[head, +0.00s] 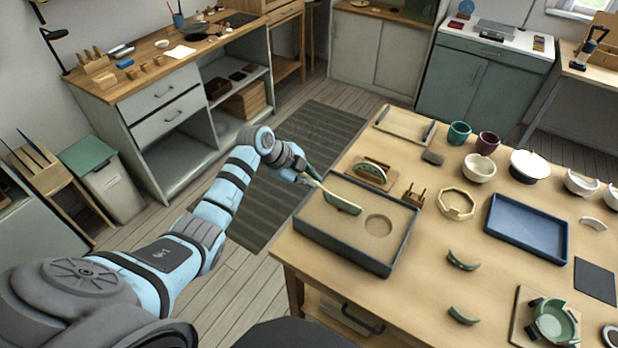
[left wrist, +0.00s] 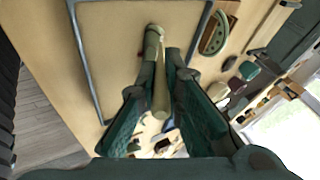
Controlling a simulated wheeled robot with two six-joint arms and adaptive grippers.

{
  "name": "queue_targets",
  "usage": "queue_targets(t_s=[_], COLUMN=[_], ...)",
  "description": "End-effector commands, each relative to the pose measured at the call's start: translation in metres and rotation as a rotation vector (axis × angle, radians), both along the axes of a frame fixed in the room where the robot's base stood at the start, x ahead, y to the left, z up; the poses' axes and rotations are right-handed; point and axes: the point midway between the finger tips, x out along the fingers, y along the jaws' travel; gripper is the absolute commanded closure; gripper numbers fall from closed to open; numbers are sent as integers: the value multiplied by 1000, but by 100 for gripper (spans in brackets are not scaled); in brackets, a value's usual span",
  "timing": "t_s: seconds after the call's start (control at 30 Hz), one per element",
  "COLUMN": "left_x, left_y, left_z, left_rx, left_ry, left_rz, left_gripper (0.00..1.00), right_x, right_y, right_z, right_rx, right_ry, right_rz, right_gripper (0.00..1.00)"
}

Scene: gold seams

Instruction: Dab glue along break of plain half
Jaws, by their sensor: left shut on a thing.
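The plain green half (head: 345,207) stands in the sand tray (head: 345,252), its pale edge facing up. My left gripper (head: 312,181) is above the tray's far left part. It is shut on a slim pale stick, which also shows between the fingers in the left wrist view (left wrist: 160,95). The stick slants down to the plain half; I cannot tell whether its tip touches the break. Another green half (head: 371,173), with pale dots, rests in a wooden holder behind the tray. My right gripper is not in view.
A small wooden stand (head: 413,197) and a pale octagonal ring (head: 456,204) are right of the sand tray. A blue tray (head: 525,230), two green shards (head: 462,261), cups and bowls (head: 479,168) lie farther right. The table between tray and shards is clear.

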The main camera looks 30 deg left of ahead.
Motion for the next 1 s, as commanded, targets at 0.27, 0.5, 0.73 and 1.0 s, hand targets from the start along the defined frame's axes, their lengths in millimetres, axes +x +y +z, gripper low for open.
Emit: queue_targets(t_s=[0.27,0.5,0.73,1.0], left_x=[0,1,1,0], left_y=[0,0,0,0], left_z=[14,39,63,83], left_rx=[0,0,2,0], left_ry=[-1,-2,-2,0], left_rz=[0,0,-1,0], left_gripper=[100,100,100,100], right_x=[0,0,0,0], right_y=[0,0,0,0], right_z=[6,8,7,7], right_rx=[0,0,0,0], right_ry=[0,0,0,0], right_rz=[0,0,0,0], right_gripper=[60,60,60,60])
